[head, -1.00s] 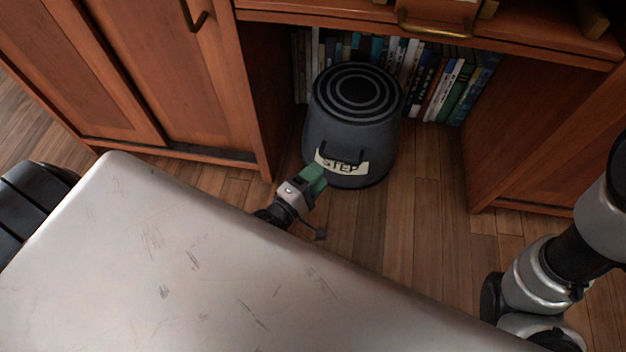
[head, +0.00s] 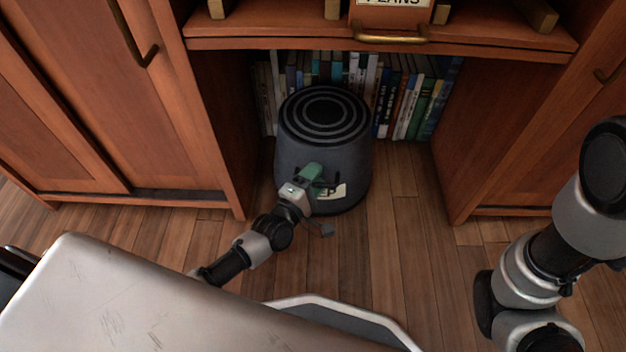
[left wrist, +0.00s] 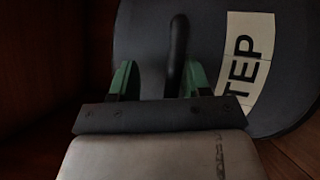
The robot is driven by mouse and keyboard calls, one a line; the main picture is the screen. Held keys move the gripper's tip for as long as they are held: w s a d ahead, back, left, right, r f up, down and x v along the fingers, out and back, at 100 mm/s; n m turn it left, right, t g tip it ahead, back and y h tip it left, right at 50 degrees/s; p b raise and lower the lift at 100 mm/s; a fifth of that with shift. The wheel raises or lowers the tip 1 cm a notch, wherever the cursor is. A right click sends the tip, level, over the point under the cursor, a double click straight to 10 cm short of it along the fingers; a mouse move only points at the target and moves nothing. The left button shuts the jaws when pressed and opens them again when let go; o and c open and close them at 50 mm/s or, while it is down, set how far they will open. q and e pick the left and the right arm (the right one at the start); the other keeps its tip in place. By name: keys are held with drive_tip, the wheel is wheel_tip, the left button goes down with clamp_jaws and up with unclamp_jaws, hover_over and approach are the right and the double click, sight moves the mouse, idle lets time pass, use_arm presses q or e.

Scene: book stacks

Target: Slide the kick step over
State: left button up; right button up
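The kick step (head: 293,150) is a dark grey round drum with a ringed top. It stands upright on the floor in the cabinet's knee opening, in front of the books. Its pale STEP label (head: 334,196) is partly covered by my left gripper (head: 318,180) in the head view. In the left wrist view, my left gripper's green fingers (left wrist: 159,80) are apart, with the step's dark handle (left wrist: 178,50) between them, closer to the right finger. Whether a finger touches the handle I cannot tell. My right arm shows at the right; its gripper is out of view.
Cabinet side panels (head: 219,120) flank the opening, and a shelf with a brass handle (head: 392,39) overhangs it. A row of books (head: 415,98) stands behind the step. Bare wood floor (head: 405,225) lies to the right of the step and in front.

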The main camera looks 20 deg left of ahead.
use_arm(q)
drive_tip(key=shift+w+r, duration=0.1)
drive_tip(key=shift+r, duration=0.05)
clamp_jaws()
drive_tip(key=shift+d, duration=0.15)
idle(1.0)
